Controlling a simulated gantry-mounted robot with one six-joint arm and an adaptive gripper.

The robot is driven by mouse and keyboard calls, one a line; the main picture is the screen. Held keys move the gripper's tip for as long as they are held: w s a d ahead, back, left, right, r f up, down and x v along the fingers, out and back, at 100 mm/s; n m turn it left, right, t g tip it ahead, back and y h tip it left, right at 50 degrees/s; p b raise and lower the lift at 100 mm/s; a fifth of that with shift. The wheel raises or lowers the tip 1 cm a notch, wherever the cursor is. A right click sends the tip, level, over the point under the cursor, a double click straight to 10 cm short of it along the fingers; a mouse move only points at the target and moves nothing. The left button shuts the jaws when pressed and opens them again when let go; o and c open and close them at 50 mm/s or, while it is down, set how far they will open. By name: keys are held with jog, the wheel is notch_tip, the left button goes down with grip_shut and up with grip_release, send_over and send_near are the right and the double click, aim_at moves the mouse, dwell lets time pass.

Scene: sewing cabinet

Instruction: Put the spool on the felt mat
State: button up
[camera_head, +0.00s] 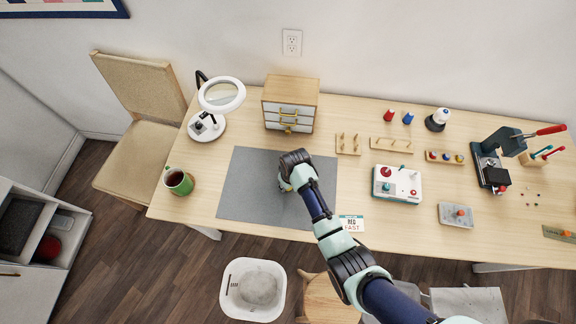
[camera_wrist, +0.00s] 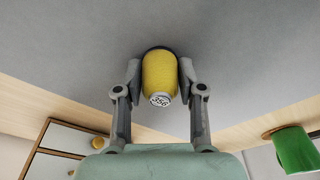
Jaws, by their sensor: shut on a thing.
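The spool (camera_wrist: 159,77) is yellow with a pale end, and it sits between the two fingers of my gripper (camera_wrist: 160,85) in the wrist view. My gripper is shut on it. The grey felt mat (camera_head: 245,190) lies on the left part of the table. In the head view my gripper (camera_head: 286,186) is over the middle of the mat, and my arm mostly hides the spool. The mat also fills the background behind the spool in the wrist view (camera_wrist: 60,50). I cannot tell whether the spool touches the mat.
A small drawer cabinet (camera_head: 290,103) stands behind the mat. A magnifier lamp (camera_head: 221,94) and a green mug (camera_head: 178,182) stand to its left. Wooden peg racks (camera_head: 348,144) and a white control box (camera_head: 397,184) are to the right. The mat's left part is clear.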

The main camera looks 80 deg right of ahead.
aim_at(291, 189)
jog(key=o, duration=0.9)
jog(key=shift+f, duration=0.1)
jog(key=shift+c, duration=0.2)
notch_tip(291, 189, up, 12)
jog(key=s+a+p, duration=0.1)
jog(key=p, duration=0.2)
jog(key=shift+s, duration=0.2)
